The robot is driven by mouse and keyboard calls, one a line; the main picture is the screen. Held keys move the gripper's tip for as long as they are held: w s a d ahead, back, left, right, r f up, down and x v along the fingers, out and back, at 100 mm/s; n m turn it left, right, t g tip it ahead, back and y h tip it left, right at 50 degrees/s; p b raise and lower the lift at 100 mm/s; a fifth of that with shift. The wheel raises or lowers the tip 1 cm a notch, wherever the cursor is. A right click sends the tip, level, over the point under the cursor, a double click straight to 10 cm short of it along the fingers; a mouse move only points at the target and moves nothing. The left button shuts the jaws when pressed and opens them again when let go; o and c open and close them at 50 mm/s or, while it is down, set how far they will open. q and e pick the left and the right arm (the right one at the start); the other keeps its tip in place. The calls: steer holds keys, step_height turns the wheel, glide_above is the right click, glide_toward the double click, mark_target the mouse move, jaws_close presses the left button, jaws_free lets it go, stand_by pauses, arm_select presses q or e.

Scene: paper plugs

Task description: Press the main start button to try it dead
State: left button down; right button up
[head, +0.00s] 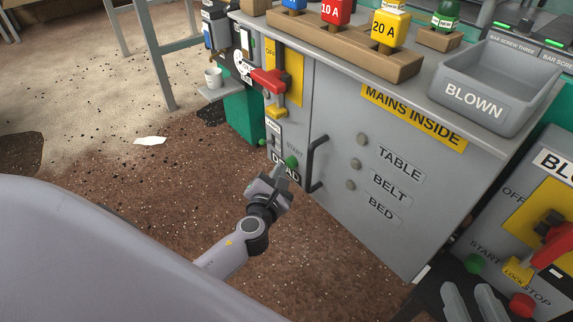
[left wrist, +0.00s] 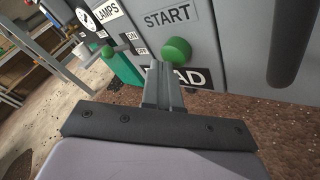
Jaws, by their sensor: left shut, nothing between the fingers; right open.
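The green start button (head: 291,161) sits on the front of the grey cabinet, between a START label and a DEAD label. In the left wrist view the button (left wrist: 177,51) is under the START label (left wrist: 167,15). My left gripper (head: 281,172) is shut and empty, its tips close to the button at its lower left. In the left wrist view the shut fingers (left wrist: 158,72) end just below and left of the button, partly covering the DEAD label (left wrist: 188,78). I cannot tell whether they touch the button. My right gripper (head: 473,302) is open at the lower right.
A black door handle (head: 317,164) stands out right of the button. A red switch handle (head: 268,80) is above it. Another panel with a green button (head: 475,263) and a red button (head: 522,304) is at the right. A grey BLOWN bin (head: 480,100) sits on the cabinet top.

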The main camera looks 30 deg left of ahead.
stand_by(0.4)
arm_select(q)
steer(key=shift+s+a+p, duration=0.3)
steer(key=shift+s, duration=0.45)
steer(key=shift+s, duration=0.1)
steer(key=s, duration=0.1)
steer(key=s+a, duration=0.1)
steer(key=s, duration=0.1)
steer(key=s+a, duration=0.1)
steer(key=shift+s+p, duration=0.25)
steer(key=shift+p, duration=0.15)
stand_by(0.5)
